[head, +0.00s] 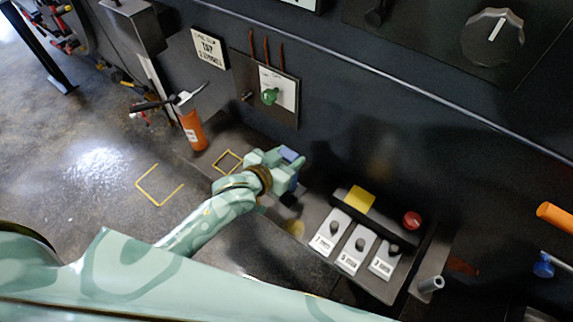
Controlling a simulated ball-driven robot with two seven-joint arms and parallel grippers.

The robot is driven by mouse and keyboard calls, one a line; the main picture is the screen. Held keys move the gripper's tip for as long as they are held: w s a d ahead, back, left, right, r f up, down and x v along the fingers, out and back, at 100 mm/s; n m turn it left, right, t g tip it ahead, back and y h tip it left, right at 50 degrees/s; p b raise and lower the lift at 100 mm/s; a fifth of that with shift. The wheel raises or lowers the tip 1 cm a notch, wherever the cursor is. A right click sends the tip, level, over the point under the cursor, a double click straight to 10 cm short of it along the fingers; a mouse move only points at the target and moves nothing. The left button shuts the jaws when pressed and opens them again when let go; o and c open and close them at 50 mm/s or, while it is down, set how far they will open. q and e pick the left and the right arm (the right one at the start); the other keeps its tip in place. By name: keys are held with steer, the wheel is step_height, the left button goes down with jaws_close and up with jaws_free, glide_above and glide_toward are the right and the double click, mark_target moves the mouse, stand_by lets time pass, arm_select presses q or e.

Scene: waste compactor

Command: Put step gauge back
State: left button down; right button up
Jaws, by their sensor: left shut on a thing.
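My left gripper (287,168) reaches in from the lower left and is over the dark ledge (222,137) below the wall panel. It is shut on a small blue piece (290,154), mostly hidden by the fingers. I cannot tell from its visible part whether this is the step gauge. A yellow square outline (228,161) is marked on the ledge just left of the gripper, and its inside looks empty. My right gripper is not in view.
An orange canister (193,130) stands left of the outline. A control box (358,236) with labelled levers, a yellow pad and a red button (412,219) is to the right. The panel with a green knob (269,96) is behind. A yellow floor outline (158,190) lies left.

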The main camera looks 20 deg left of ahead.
arm_select(q)
steer(key=f, duration=0.3)
steer(key=shift+w+a+f+b, duration=0.25)
steer(key=shift+w+b, duration=0.05)
steer(key=shift+b, duration=0.05)
steer(key=shift+f, duration=0.15)
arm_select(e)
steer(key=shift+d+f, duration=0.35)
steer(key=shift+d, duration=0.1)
arm_select(q)
steer(key=shift+f, duration=0.15)
steer(key=c, duration=0.8)
jaws_free()
steer(key=shift+o, duration=0.2)
